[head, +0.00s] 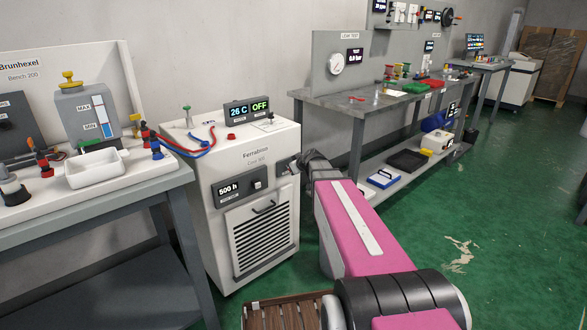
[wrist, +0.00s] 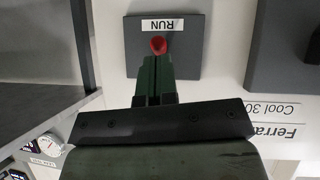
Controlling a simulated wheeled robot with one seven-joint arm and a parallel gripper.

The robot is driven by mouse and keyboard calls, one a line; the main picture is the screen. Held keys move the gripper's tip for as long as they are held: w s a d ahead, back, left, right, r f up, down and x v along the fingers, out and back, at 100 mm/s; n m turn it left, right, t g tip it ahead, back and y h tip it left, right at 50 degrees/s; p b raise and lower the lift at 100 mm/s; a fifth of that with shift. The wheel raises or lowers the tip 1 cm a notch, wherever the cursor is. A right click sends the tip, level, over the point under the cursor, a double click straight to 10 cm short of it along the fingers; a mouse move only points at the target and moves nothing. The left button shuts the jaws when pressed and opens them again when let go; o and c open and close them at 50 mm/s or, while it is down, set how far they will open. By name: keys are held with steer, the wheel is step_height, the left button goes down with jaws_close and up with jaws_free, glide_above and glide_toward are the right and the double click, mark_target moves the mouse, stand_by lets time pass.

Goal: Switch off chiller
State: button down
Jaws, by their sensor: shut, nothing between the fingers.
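The chiller (head: 250,200) is a white cabinet lettered "Ferrablan" at the centre of the head view. Its top display (head: 248,110) reads "26 C" and a green "OFF". In the wrist view, which is upside down, a dark plate (wrist: 190,62) on its front carries a "RUN" label (wrist: 161,25) and a red-tipped switch (wrist: 158,45). My gripper (wrist: 156,58) is shut and empty, with its green fingertips right at the red tip; I cannot tell whether they touch. In the head view my arm covers part of the plate.
A bench (head: 90,200) with a tank and a white tray stands close on the left. Red and blue hoses (head: 190,151) lie across the chiller's top. A grey workbench (head: 335,104) runs behind on the right. Green floor (head: 480,220) is open at the right.

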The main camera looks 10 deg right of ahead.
steer(key=shift+r, duration=0.15)
steer(key=shift+r, duration=0.65)
steer(key=shift+s, duration=0.1)
